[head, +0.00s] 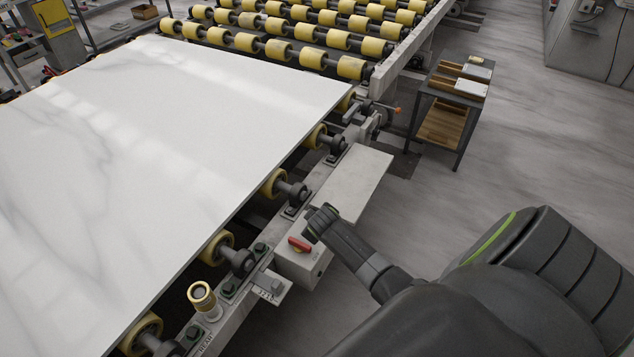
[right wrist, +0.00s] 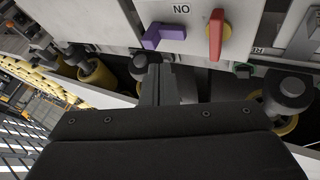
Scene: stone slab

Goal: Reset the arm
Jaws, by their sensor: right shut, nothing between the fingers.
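My right gripper (head: 319,222) is shut and empty, just above the edge of a grey control box (head: 303,266) on the conveyor frame. It also shows in the right wrist view (right wrist: 160,70) as narrow closed fingers pointing at the box. A red handle (head: 299,244) is on the box, close to the gripper. In the right wrist view the red handle (right wrist: 216,35) stands on a yellow base, and a purple lever (right wrist: 165,35) is beside it, near the label "NO". The fingertips look apart from both, though the exact gap is hard to tell. My left gripper is out of view.
A large white stone slab (head: 160,150) lies on yellow rollers (head: 274,183) to the left. A metal ledge (head: 355,180) is behind the gripper. A small dark table (head: 452,105) stands at the back right. Grey floor (head: 540,130) to the right is clear.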

